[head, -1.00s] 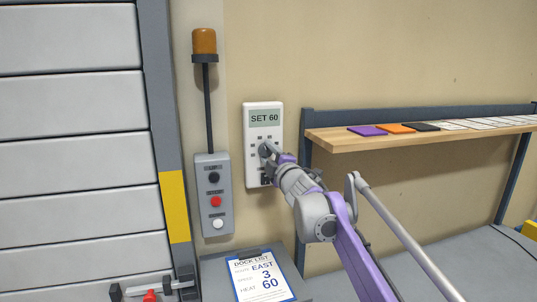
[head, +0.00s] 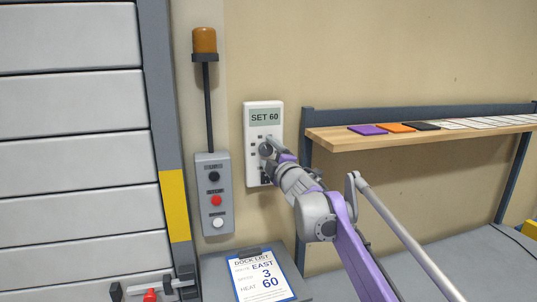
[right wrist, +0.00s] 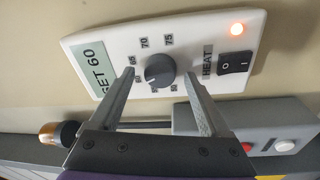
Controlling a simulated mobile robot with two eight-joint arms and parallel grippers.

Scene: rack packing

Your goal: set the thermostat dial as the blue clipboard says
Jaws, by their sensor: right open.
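The white thermostat (head: 263,109) is on the wall, and its display (head: 265,117) reads "SET 60". In the right wrist view its dark round dial (right wrist: 160,70) sits among printed numbers, including 65, 70 and 75. A switch marked HEAT (right wrist: 235,66) and a lit orange lamp (right wrist: 237,29) are beside it. My right gripper (right wrist: 158,88) is open, with a finger on either side of the dial and gaps visible. The blue clipboard (head: 290,276) lies below; its sheet reads DOCK LIST, EAST, 3 and HEAT 60. My left gripper is not in view.
A grey button box (head: 224,165) with black, red and white buttons is left of the thermostat, under an orange beacon (head: 204,40). A wooden shelf (head: 350,140) with coloured cards is at right. A shutter door (head: 70,100) fills the left.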

